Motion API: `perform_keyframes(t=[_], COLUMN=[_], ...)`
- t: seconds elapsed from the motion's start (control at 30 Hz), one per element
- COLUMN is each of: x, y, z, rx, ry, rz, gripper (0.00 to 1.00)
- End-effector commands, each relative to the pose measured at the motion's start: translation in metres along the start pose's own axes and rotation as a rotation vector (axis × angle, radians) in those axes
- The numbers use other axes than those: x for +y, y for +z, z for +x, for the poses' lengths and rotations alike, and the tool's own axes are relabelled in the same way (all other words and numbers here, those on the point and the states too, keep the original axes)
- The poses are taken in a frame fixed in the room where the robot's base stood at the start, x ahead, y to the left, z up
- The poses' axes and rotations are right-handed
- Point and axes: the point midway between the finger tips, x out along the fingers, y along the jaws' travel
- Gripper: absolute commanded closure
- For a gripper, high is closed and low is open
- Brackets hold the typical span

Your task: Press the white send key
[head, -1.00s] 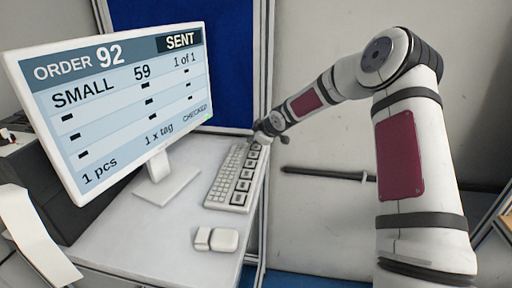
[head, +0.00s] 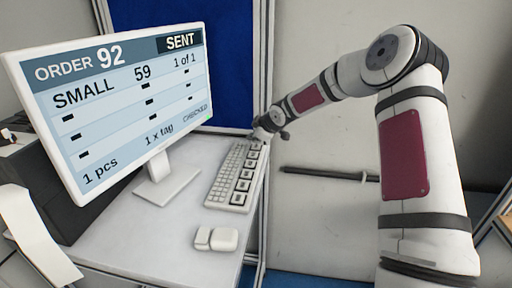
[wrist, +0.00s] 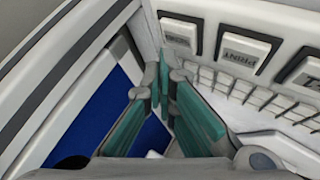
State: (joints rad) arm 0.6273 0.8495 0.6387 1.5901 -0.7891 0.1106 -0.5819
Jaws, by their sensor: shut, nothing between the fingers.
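The keyboard (head: 222,178) lies on the desk, with a column of large white keys in dark frames along its right side. In the wrist view, an end key (wrist: 179,37) has a label too small to read; I cannot tell for sure that it is the send key. The key beside it (wrist: 243,48) appears to read PRINT. My gripper (wrist: 165,66) is shut and empty, its teal fingers together at the keyboard's end edge, beside the end key. In the head view my gripper (head: 268,130) is at the keyboard's far end; its tips are hard to make out.
The monitor (head: 125,95) shows ORDER 92, SMALL 59, CHECKED and SENT. A white mouse-like device (head: 216,239) lies on the desk (head: 150,225) in front of the keyboard. A blue panel (head: 235,60) stands behind. A dark bar (head: 325,172) is on the wall at right.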

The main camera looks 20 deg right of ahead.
Motion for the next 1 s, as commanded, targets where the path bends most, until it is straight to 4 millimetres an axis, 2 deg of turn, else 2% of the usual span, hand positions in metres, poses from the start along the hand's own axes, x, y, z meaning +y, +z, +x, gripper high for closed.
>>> perform_keyframes(t=[0.17, 0.7, 1.0], x=[0.002, 0.025, 0.025], y=[-0.002, -0.025, -0.026], z=[-0.002, -0.034, -0.035], rx=[0.001, 0.001, 0.001], ry=[0.001, 0.002, 0.000], rz=[0.000, 0.000, 0.000], gripper=[1.00, 1.00, 1.00])
